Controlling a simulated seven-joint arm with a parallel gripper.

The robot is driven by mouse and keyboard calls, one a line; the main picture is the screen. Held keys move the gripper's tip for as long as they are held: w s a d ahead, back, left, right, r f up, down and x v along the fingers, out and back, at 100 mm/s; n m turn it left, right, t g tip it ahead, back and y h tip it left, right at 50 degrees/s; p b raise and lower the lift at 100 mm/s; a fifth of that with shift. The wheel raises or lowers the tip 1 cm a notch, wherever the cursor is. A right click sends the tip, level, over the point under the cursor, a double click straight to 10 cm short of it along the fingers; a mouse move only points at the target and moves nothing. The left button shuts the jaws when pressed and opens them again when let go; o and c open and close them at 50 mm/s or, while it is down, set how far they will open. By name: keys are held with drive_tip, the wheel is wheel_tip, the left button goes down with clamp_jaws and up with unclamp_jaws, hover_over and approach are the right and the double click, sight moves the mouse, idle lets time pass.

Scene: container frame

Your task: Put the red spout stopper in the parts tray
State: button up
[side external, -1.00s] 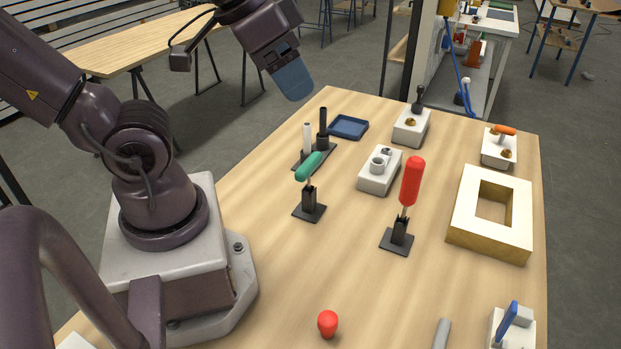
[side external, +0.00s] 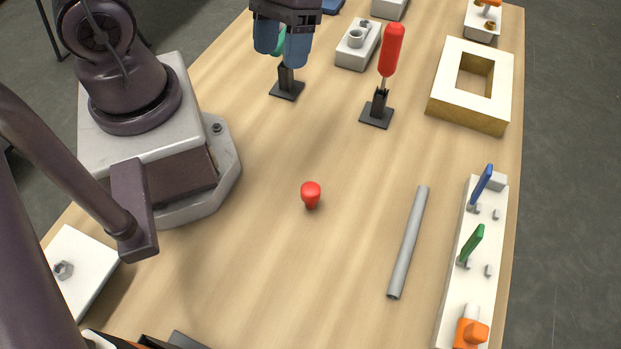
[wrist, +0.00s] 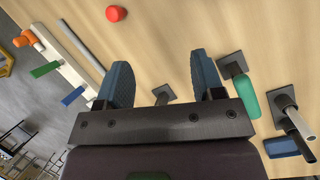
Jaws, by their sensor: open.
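The red spout stopper (side external: 311,194) stands on bare wood near the table's middle, and it also shows at the top of the wrist view (wrist: 116,13).
A red-handled tool (side external: 391,50) stands upright in a black holder, and a green-handled tool (wrist: 249,97) stands beside my gripper. A grey rod (side external: 408,245) lies right of the stopper. A square frame block (side external: 452,107) is at right. The wood around the stopper is clear.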

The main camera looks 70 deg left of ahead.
sight(311, 201)
drive_tip(key=s+d+f+n+g+h, duration=0.1)
drive_tip(key=d+f+n+h, duration=0.1)
drive_tip(key=f, duration=0.2)
drive_tip(key=d+f+n+g+h, duration=0.1)
drive_tip(key=d+f+n+h, duration=0.1)
drive_tip(key=f, duration=0.3)
drive_tip(key=s+d+f+n+g+h, duration=0.1)
drive_tip(key=d+f+n+h, duration=0.2)
drive_tip(key=f, duration=0.1)
drive_tip(key=shift+s+f+n+h, duration=0.2)
drive_tip(key=shift+s+n+h, duration=0.1)
drive_tip(key=shift+n+h, duration=0.1)
drive_tip(key=w+d+n+t+h, duration=0.1)
drive_tip(key=w+d+f+n, duration=0.1)
drive_tip(key=shift+w+f+n+t+h, duration=0.15)
drive_tip(key=shift+f+n+t+h, duration=0.15)
drive_tip(key=shift+t+h, duration=0.1)
drive_tip(key=shift+w+d, duration=0.15)
drive_tip(key=shift+d, duration=0.1)
drive_tip(key=x, duration=0.7)
drive_tip(key=shift+w+d, duration=0.1)
drive_tip(key=shift+d, duration=0.1)
drive_tip(key=shift+r, duration=0.1)
drive_tip(key=c, duration=1)
drive_tip(key=shift+r, duration=0.1)
